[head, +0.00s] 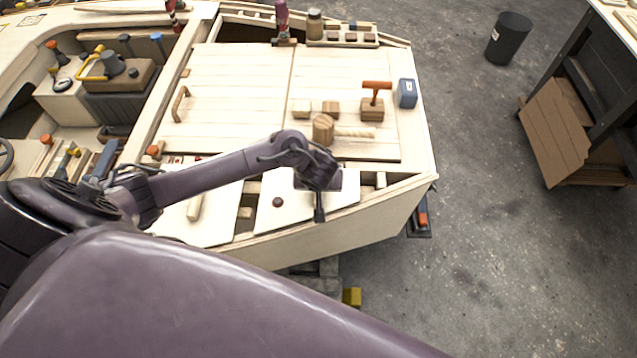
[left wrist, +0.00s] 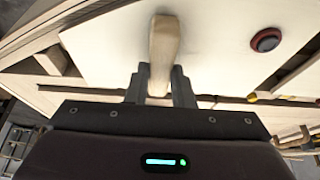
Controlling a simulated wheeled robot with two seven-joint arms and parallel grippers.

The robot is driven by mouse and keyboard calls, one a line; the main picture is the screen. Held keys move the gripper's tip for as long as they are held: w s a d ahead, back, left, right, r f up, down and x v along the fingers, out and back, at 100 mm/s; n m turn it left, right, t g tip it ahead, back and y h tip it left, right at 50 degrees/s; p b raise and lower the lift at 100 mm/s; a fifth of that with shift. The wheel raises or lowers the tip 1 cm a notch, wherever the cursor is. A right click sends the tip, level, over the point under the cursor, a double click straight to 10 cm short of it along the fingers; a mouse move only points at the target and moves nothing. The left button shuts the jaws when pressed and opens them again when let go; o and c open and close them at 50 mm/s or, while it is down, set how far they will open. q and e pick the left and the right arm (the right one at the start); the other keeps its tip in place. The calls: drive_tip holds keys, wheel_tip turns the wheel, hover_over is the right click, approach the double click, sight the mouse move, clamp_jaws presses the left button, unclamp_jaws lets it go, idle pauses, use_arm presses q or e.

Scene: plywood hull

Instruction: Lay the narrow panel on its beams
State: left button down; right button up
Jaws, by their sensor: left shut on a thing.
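The pale narrow panel (head: 282,219) with a dark red knob is at the hull's near right corner. In the left wrist view the panel (left wrist: 215,45) fills the upper middle, with the knob at right and a wooden handle (left wrist: 163,45) at its edge. My left gripper (head: 319,212) is over the panel's right end, shut on that handle; its fingers (left wrist: 160,88) show on both sides. The gripper hides the handle in the head view. Wooden framing (head: 381,180) shows beyond the panel's right end. I cannot tell whether the panel rests on its beams or hangs just above. My right gripper is not in view.
Another pale panel with a handle (head: 195,208) lies to the left, past a dark gap (head: 241,226). Open floor lies right of the hull.

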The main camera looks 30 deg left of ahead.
use_arm(q)
drive_tip(key=shift+f+b, duration=0.3)
drive_tip(key=shift+f, duration=0.15)
drive_tip(key=c, duration=1.2)
unclamp_jaws()
drive_tip(key=shift+o, duration=0.2)
drive_tip(key=p+v, duration=0.4)
drive_tip(key=v, duration=0.4)
